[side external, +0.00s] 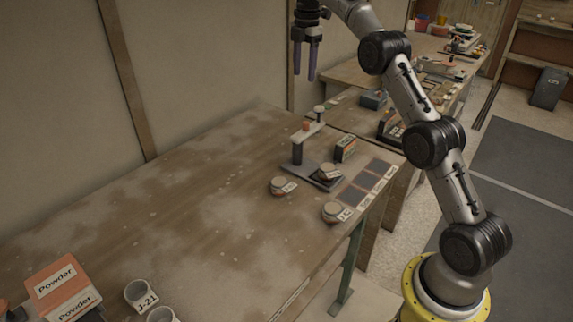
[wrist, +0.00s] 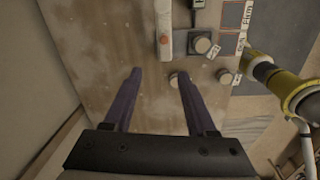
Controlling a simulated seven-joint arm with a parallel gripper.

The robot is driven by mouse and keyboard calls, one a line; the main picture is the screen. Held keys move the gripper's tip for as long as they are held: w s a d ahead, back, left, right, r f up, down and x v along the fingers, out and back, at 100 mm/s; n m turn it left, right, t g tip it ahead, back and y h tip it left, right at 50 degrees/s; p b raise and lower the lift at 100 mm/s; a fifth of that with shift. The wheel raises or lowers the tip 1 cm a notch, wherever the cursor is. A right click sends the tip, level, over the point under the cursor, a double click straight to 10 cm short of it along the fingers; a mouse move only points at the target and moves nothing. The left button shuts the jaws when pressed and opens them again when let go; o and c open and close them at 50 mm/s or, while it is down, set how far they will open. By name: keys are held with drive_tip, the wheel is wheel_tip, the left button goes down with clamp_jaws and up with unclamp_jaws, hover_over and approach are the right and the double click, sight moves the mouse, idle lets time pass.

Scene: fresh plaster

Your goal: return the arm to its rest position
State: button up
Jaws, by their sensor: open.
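My gripper (side external: 306,72) hangs high above the back of the workbench (side external: 180,215) with its fingers pointing down. It is open and empty, clear of everything on the bench.
A stand with a post and dark base (side external: 298,152) sits near the bench's right end. Round lidded jars (side external: 279,187) (side external: 333,213) and a dark box (side external: 345,148) are close by. Powder boxes (side external: 58,283) and a J-21 cup (side external: 139,294) stand front left. The bench middle is clear.

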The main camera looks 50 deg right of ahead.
drive_tip(key=s+a+r+t, duration=0.2)
drive_tip(key=s+a+r, duration=1.05)
drive_tip(key=r, duration=0.35)
drive_tip(key=s+a+m+t, duration=0.1)
drive_tip(key=s+a+m, duration=0.1)
drive_tip(key=s+a, duration=0.45)
drive_tip(key=s+a+f+m+t, duration=0.1)
drive_tip(key=s+f+m, duration=0.15)
drive_tip(key=s, duration=0.35)
drive_tip(key=s+a+f+m, duration=0.2)
drive_tip(key=s+f, duration=0.1)
drive_tip(key=s, duration=0.3)
drive_tip(key=s+f+m, duration=0.3)
drive_tip(key=f+m, duration=0.2)
drive_tip(key=f, duration=0.2)
drive_tip(key=s+f+m+t, duration=0.1)
drive_tip(key=s+f+m, duration=0.2)
drive_tip(key=f, duration=0.3)
drive_tip(key=shift+a+f+m, duration=0.25)
drive_tip(key=shift+f+m, duration=0.15)
drive_tip(key=shift+m, duration=0.45)
